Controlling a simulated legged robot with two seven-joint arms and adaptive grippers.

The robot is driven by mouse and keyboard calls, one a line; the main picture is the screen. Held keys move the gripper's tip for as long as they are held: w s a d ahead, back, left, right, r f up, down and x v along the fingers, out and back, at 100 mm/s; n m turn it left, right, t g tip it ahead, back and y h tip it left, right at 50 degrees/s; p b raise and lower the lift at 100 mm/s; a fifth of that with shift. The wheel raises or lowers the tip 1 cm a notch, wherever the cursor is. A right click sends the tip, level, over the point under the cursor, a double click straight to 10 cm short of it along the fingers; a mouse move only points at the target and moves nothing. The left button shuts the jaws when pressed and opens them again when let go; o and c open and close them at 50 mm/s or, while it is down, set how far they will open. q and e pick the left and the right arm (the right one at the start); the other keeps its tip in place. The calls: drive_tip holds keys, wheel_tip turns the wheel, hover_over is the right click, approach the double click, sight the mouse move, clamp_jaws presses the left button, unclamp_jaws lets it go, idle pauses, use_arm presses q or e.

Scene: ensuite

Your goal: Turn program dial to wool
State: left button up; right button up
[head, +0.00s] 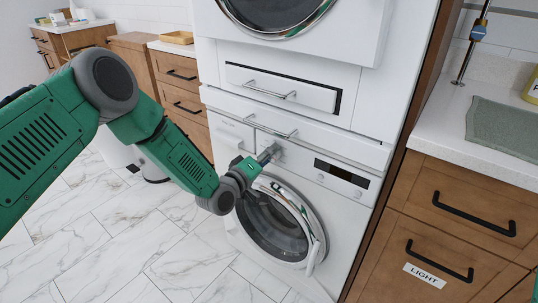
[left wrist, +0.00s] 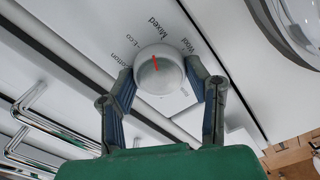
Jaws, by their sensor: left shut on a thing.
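The white round program dial (left wrist: 160,80) sits between the two fingers of my left gripper (left wrist: 158,73) in the left wrist view. The gripper is shut on its sides. The dial's red mark points between Eco and Mixed, closer to Mixed. The Wool label (left wrist: 187,46) is to the right of Mixed, close to the right fingertip. In the head view my left gripper (head: 260,160) is at the upper front panel of the white washing machine (head: 340,208), left of its dark display. The fingers mostly hide the dial there. My right gripper is out of view.
The round washer door (head: 275,218) is just below my left gripper. A drawer with a metal bar handle (head: 270,90) and another machine are above. Wooden cabinets stand on both sides; the right one has a LIGHT label (head: 424,276). The marble floor (head: 150,250) is clear in front.

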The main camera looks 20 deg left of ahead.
use_arm(q)
drive_tip(key=m, duration=0.4)
drive_tip(key=m+p, duration=0.1)
drive_tip(key=m, duration=0.1)
drive_tip(key=shift+s+d+f+m, duration=0.2)
drive_tip(key=shift+f+m, duration=0.1)
drive_tip(key=shift+f, duration=0.1)
drive_tip(key=m, duration=0.5)
drive_tip(key=shift+a, duration=0.1)
drive_tip(key=shift+m+p, duration=0.3)
drive_tip(key=o, duration=1.1)
drive_tip(key=shift+w, duration=0.1)
drive_tip(key=shift+o, duration=0.2)
drive_tip(key=shift+r, duration=0.15)
drive_tip(key=v, duration=1.2)
